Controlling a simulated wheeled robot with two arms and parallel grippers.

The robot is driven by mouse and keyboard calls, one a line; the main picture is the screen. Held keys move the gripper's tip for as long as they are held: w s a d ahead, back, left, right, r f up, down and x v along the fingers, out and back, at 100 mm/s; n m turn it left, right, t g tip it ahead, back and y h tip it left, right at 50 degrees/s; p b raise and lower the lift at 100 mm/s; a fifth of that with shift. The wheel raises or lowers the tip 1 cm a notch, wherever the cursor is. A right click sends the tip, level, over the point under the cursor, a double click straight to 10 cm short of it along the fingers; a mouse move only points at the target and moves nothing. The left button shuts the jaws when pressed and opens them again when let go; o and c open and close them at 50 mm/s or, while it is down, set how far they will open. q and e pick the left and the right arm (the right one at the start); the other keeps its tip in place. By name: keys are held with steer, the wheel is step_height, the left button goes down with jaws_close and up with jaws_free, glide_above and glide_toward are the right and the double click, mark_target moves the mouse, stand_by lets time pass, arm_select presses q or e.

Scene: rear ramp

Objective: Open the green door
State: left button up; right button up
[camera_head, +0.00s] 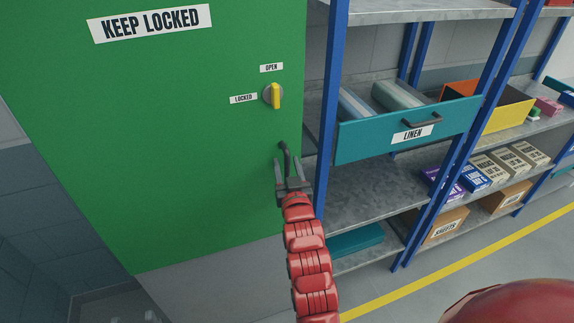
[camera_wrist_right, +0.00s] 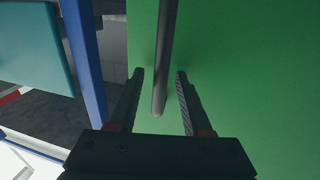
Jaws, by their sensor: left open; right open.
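The green door (camera_head: 150,130) fills the left of the head view, with a "KEEP LOCKED" sign; I see no clear gap at its edge. A yellow knob (camera_head: 275,95) near its right edge stands upright, in line with the "OPEN" label above it. The dark bar handle (camera_head: 284,158) is below the knob. My right gripper (camera_head: 291,173) is open at the handle's lower part. In the right wrist view the handle (camera_wrist_right: 163,65) lies between the spread fingers of this gripper (camera_wrist_right: 160,75), without visible contact. My left gripper is not in view.
Metal shelving with blue posts (camera_head: 328,110) stands close to the right of the door. A teal "LINEN" drawer (camera_head: 370,140) juts out there. Boxes fill further shelves. Open floor (camera_head: 480,245) with a yellow line (camera_head: 440,275) lies in front.

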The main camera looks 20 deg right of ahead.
jaws_close()
stand_by(1.4)
